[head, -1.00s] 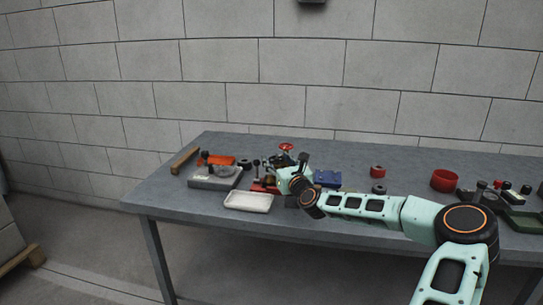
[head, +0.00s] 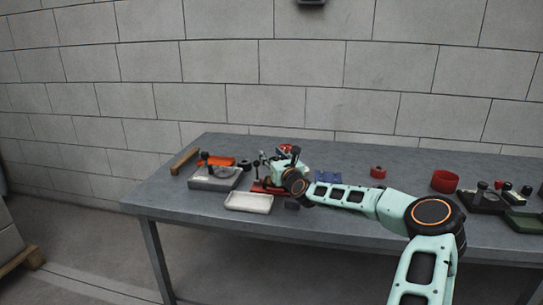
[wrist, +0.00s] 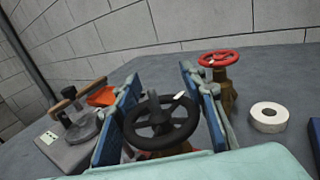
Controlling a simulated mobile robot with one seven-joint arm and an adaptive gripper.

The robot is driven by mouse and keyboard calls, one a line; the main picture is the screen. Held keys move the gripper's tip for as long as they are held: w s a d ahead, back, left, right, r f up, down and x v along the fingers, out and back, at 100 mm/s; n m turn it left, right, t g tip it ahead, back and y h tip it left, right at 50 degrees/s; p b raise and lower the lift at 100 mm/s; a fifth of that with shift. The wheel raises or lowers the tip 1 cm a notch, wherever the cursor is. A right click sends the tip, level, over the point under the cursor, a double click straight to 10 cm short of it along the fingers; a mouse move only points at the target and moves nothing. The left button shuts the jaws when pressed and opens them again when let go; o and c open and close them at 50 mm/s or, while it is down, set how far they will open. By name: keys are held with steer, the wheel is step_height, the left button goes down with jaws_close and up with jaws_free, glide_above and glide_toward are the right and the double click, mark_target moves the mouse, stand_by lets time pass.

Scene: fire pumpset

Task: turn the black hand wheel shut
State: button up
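The black hand wheel (wrist: 160,122) is in the middle of the wrist view, above a reddish-brown body mostly hidden below it. My gripper (wrist: 160,88) is open, with one blue-padded finger on each side of the wheel. I cannot tell whether the pads touch the rim. A small white mark shows at the wheel's upper right. In the head view my gripper (head: 272,168) is small, over the red base (head: 262,187) on the table; the black wheel cannot be made out there.
A red hand wheel (wrist: 219,58) on a brass valve stands just beyond the right finger. A white tape roll (wrist: 269,117) lies to the right. A grey scale-like device (wrist: 72,142) is at left. A white tray (head: 248,202) lies at the table's front edge.

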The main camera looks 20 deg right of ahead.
steer(key=c, duration=0.7)
steer(key=shift+f, duration=0.1)
steer(key=shift+f, duration=0.15)
jaws_close()
